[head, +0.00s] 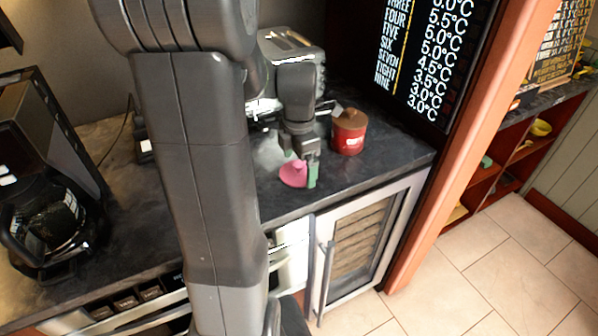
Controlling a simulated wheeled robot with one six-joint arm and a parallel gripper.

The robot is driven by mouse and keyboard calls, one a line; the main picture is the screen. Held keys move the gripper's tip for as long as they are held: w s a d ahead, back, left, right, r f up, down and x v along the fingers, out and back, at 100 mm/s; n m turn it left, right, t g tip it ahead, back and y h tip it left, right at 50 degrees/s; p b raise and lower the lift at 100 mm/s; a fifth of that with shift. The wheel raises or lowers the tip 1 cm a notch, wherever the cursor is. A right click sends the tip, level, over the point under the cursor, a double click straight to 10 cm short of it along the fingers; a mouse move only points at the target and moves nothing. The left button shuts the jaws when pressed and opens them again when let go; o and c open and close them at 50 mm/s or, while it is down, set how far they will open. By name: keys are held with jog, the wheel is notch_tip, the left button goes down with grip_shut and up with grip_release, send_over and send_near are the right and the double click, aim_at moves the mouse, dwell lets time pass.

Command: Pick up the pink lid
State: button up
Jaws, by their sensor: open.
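The pink lid (292,175) lies on the dark countertop (372,176), near its front edge. My gripper (300,168) points down right at the lid, with its green-tipped fingers apart. One finger stands in front of the lid's right side and the other is behind it. I cannot tell whether the fingers touch the lid. The lid's right part is partly hidden by the finger.
A red canister (349,137) stands close to the right of my gripper. A silver toaster (291,59) is behind my arm. A coffee maker (50,190) stands at the left. A glass-fronted cabinet (365,245) is below the counter. The counter's right end is clear.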

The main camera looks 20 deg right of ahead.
jog(key=shift+a+f, duration=0.15)
jog(key=shift+f, duration=0.35)
jog(key=shift+c, duration=0.2)
jog(key=c, duration=0.8)
